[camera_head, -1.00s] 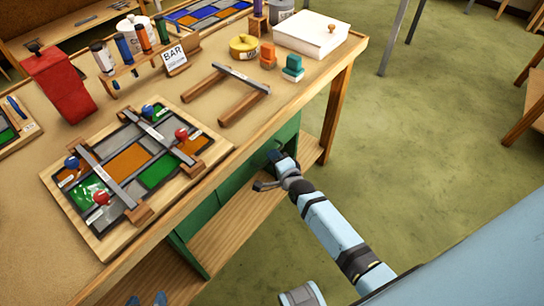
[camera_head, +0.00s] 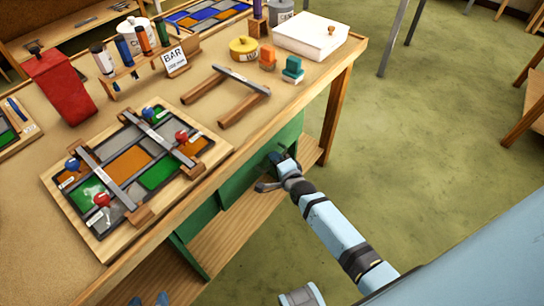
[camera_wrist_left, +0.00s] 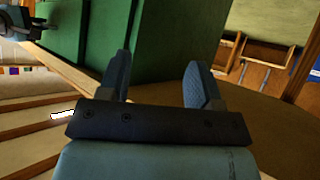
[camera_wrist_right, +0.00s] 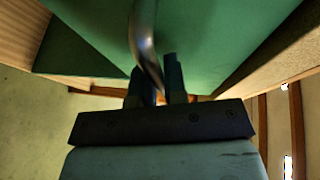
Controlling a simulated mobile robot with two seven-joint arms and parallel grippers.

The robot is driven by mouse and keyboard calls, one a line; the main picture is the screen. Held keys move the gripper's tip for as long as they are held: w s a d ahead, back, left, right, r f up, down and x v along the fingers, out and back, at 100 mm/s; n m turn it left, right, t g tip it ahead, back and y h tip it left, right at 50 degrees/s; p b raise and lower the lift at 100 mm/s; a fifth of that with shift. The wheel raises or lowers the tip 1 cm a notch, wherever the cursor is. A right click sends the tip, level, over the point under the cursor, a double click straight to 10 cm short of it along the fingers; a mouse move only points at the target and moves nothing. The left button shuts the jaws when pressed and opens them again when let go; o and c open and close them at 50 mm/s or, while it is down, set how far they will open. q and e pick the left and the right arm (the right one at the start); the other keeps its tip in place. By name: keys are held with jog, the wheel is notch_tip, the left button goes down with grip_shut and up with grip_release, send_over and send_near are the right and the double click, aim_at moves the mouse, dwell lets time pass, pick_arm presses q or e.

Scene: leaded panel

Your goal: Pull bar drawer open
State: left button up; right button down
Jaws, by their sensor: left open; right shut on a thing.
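The bar drawer (camera_head: 238,182) is a green front under the workbench. It stands a little forward of the green cabinet part beside it. My right gripper (camera_head: 272,172) is at this front. In the right wrist view, the metal bar handle (camera_wrist_right: 146,38) runs down between the two fingers of my right gripper (camera_wrist_right: 159,85), which is shut on it, with the green front (camera_wrist_right: 220,35) behind. My left gripper (camera_head: 148,300) barely shows at the bottom edge of the head view. In the left wrist view, my left gripper (camera_wrist_left: 158,82) is open and empty, near green cabinet panels (camera_wrist_left: 175,40).
A lower wooden shelf (camera_head: 235,225) lies below the drawer. Open floor (camera_head: 440,140) is at right.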

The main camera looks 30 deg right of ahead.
pick_arm(q)
jog(key=shift+s+a+r+p, duration=0.15)
jog(key=shift+r+p, duration=0.65)
jog(key=shift+p, duration=0.2)
jog(key=shift+s+a+r+p, duration=0.1)
jog(key=shift+r+p, duration=0.65)
jog(key=shift+p, duration=0.2)
pick_arm(e)
jog(key=s+d, duration=0.4)
jog(key=s, duration=0.4)
jog(key=s+d, duration=0.4)
jog(key=s, duration=0.4)
jog(key=shift+s, duration=0.3)
jog(key=c, duration=1.4)
grip_release()
jog(key=shift+c, duration=0.2)
jog(key=s+r, duration=0.2)
jog(key=s, duration=1.1)
jog(key=shift+s+d+r, duration=0.25)
jog(key=shift+d+r, duration=0.05)
jog(key=shift+d, duration=0.05)
